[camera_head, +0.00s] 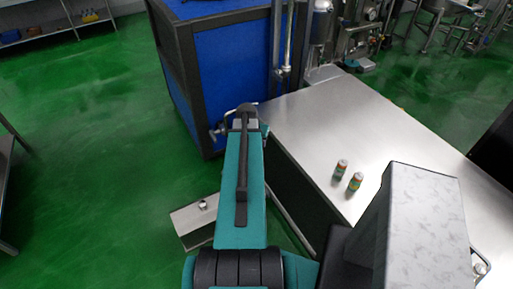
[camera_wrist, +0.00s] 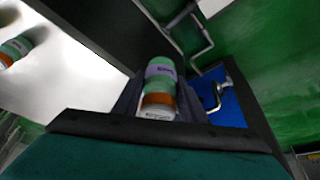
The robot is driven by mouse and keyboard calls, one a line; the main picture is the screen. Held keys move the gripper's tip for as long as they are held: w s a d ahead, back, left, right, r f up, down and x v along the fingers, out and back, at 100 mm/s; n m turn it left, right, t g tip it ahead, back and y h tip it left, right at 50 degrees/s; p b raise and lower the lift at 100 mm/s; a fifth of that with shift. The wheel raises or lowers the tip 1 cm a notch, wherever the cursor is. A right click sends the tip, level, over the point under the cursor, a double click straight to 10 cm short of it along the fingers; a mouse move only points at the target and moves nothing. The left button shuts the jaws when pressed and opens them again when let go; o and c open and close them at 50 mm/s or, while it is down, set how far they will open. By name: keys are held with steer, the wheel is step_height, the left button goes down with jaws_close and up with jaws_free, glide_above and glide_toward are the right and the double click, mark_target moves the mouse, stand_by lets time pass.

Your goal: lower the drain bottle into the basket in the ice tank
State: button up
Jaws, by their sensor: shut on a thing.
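In the wrist view, a small bottle (camera_wrist: 160,86) with green, purple and orange bands and a pale end sits between the dark fingers of my gripper (camera_wrist: 157,101). My gripper is shut on it. In the head view my teal arm reaches toward the blue cabinet, and I cannot make out the held bottle or the fingers there. I cannot identify the ice tank or its basket in either view.
Two similar bottles (camera_head: 341,169) (camera_head: 355,183) stand on the steel table (camera_head: 320,120). A blue cabinet (camera_head: 235,60) with a dark frame and a tap (camera_head: 217,131) stands beyond the arm. Green floor (camera_head: 90,150) is open at left.

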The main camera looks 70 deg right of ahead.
steer(key=w+a+r+n+t+b, duration=0.1)
steer(key=w+a+r+n+b, duration=0.15)
steer(key=w+a, duration=0.65)
steer(key=w+a+r+n+t+y+b, duration=0.1)
steer(key=w+a+r+n, duration=0.4)
steer(key=w, duration=0.8)
steer(key=w+a+r+n+t+b, duration=0.1)
steer(key=w+a+r, duration=0.2)
steer(key=w+a, duration=0.7)
steer(key=w+a+r+n+y+b, duration=0.1)
steer(key=w+a+r+n, duration=0.2)
steer(key=a, duration=0.9)
steer(key=w+a+r+n+t+y+b, duration=0.1)
steer(key=w+a, duration=0.4)
steer(key=a, duration=0.8)
steer(key=w+a+r+n+y+b, duration=0.1)
steer(key=w+a+r+n+b, duration=0.2)
steer(key=a, duration=1)
step_height(320, 180, up, 3)
steer(key=shift+w+r+n, duration=0.1)
steer(key=shift+w+n, duration=0.6)
steer(key=shift+n, duration=0.45)
steer(key=shift+d, duration=0.15)
